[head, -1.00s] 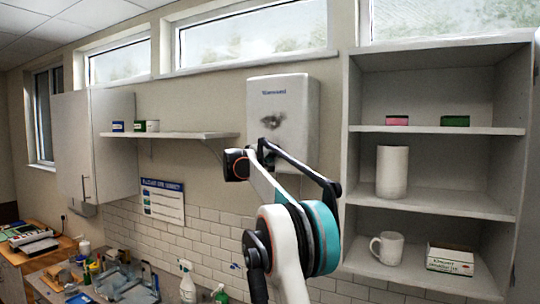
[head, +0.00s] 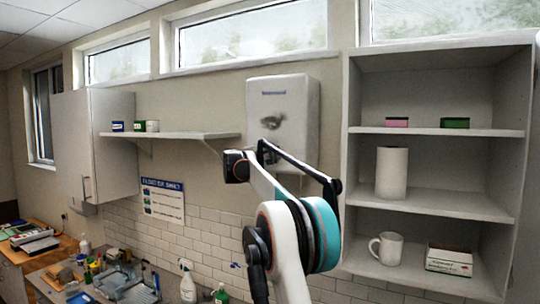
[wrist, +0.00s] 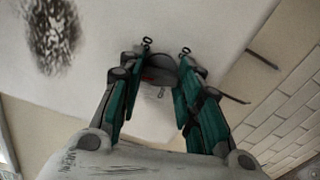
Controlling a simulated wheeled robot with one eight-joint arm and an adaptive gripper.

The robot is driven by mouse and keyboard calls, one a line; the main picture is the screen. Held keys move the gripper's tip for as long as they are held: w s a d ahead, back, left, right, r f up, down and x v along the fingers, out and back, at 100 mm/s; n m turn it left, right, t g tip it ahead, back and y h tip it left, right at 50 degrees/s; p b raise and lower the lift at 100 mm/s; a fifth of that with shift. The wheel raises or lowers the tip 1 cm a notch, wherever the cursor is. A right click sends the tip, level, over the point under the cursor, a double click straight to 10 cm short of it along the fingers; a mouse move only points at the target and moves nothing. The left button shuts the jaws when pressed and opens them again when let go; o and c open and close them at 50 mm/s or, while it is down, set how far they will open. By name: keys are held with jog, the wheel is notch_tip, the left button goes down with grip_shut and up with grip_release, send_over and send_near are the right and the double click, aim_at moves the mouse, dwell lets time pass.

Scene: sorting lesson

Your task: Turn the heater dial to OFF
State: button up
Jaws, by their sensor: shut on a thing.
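The heater (head: 300,108) is a white box on the wall with a dark patch on its front. In the wrist view its pale face (wrist: 100,30) fills much of the upper left. The dial (wrist: 160,75) shows there as a dark grey round knob with a bit of red, between the green-padded fingers of my gripper (wrist: 166,48). The gripper is shut on the dial, one finger on each side. The fingers partly cover it, and I cannot read its setting. In the head view my arm hides the dial.
A wall shelf (head: 190,135) with small boxes is left of the heater. An open cabinet (head: 430,203) with a mug, a white cylinder and boxes stands close on the right. A counter with bottles and tools is at lower left.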

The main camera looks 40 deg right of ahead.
jog(key=n, duration=2.1)
jog(key=shift+f+p, duration=0.1)
jog(key=shift+p, duration=0.2)
jog(key=shift+n, duration=0.4)
jog(key=o, duration=1)
jog(key=shift+o, duration=0.2)
jog(key=shift+a, duration=0.1)
jog(key=v, duration=1.2)
